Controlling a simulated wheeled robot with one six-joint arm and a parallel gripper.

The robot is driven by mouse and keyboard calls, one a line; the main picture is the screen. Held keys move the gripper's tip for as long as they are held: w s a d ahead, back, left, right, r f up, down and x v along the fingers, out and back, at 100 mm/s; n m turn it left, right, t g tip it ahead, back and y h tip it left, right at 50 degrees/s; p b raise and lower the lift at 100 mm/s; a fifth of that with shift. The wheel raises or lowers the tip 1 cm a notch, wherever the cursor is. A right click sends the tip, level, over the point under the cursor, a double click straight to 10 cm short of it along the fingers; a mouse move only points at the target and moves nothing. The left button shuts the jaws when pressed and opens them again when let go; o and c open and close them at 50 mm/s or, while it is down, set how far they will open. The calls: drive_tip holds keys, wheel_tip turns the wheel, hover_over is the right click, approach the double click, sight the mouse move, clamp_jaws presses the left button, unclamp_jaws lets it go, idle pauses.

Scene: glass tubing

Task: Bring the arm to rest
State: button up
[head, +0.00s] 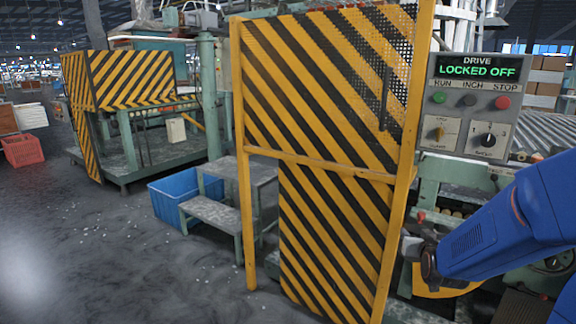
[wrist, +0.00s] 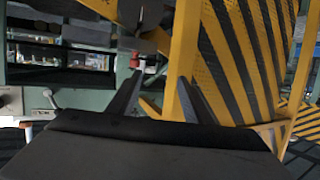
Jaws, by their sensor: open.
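My blue arm (head: 490,235) reaches in from the right edge in the head view. Its dark wrist end is beside the lower right post of the striped guard door (head: 320,120). The fingers are not clear in the head view. In the wrist view my gripper (wrist: 160,78) shows two dark fingers spread apart, with nothing between them. Beyond the fingertips are a small red-topped part (wrist: 135,62) and a yellow frame post (wrist: 187,50). I cannot tell whether the fingers touch the post.
The control panel (head: 472,105) reads "DRIVE LOCKED OFF". A grey step stool (head: 215,213) and a blue crate (head: 172,205) stand left of the door. Another striped guard (head: 130,80) is at the back left. The floor (head: 100,260) at front left is clear.

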drive_tip(key=s+a+r+n+g+y, duration=0.1)
drive_tip(key=s+a+g, duration=0.2)
drive_tip(key=s, duration=0.9)
drive_tip(key=s+a+r+n+g+y, duration=0.1)
drive_tip(key=s+a+g, duration=0.2)
drive_tip(key=s, duration=0.8)
drive_tip(key=s+a+r+g+y, duration=0.1)
drive_tip(key=s+a+g, duration=0.2)
drive_tip(key=s, duration=0.9)
drive_tip(key=shift+s+a+n, duration=0.3)
drive_tip(key=shift+a+n, duration=0.1)
drive_tip(key=shift+a, duration=0.75)
